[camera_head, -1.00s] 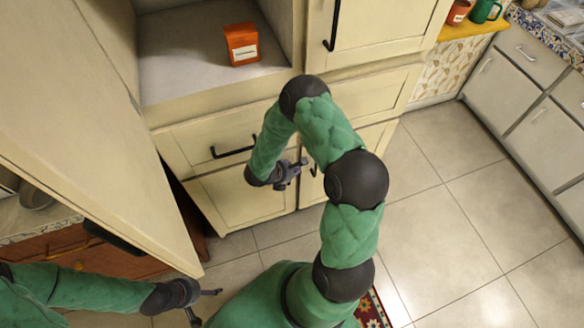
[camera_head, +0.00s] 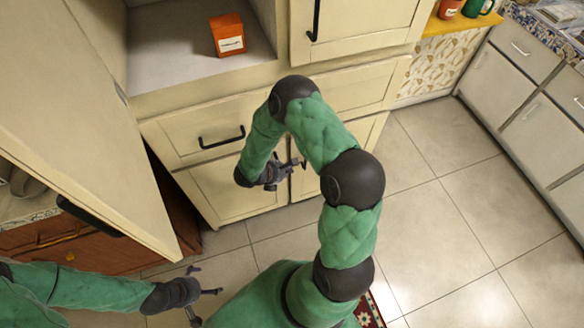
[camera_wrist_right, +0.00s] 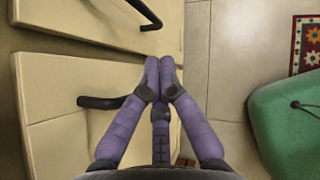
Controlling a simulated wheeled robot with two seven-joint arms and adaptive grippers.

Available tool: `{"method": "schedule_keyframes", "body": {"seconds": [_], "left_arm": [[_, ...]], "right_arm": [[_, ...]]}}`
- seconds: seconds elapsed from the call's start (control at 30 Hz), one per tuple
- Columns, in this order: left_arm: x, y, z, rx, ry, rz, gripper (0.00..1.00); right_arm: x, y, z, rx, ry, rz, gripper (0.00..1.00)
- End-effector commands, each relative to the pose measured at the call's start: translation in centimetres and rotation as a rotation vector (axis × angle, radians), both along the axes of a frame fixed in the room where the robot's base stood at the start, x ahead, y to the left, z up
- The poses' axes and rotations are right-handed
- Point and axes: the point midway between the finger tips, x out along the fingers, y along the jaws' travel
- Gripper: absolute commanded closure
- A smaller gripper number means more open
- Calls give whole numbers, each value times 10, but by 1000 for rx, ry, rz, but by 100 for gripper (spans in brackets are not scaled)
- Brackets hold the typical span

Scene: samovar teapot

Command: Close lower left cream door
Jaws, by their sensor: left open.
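The lower left cream door (camera_head: 235,190) is below a drawer in the cream cabinet and looks about flush with the front in the head view. A small gap cannot be ruled out. My right gripper (camera_head: 290,166) is in front of this door's right side, near the black handle at the middle seam, and hides part of it. In the right wrist view, the right gripper's purple fingers (camera_wrist_right: 160,62) are together with nothing between them, beside the cream fronts. Whether they touch is unclear. My left gripper (camera_head: 204,290) is open and empty above the floor at lower left.
A large cream door (camera_head: 90,130) stands swung open at left, near my left arm. An orange box (camera_head: 227,36) sits in the open compartment above. A drawer (camera_head: 200,130) with a black handle is over the lower door. Tiled floor (camera_head: 430,230) is clear at right.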

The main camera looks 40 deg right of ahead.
Motion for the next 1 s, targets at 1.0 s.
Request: {"method": "schedule_keyframes", "body": {"seconds": [1.0], "left_arm": [[0, 0, 41, 0, -1, 0, 0]], "right_arm": [[-77, 29, 63, 28, 25, -26, 100]]}}
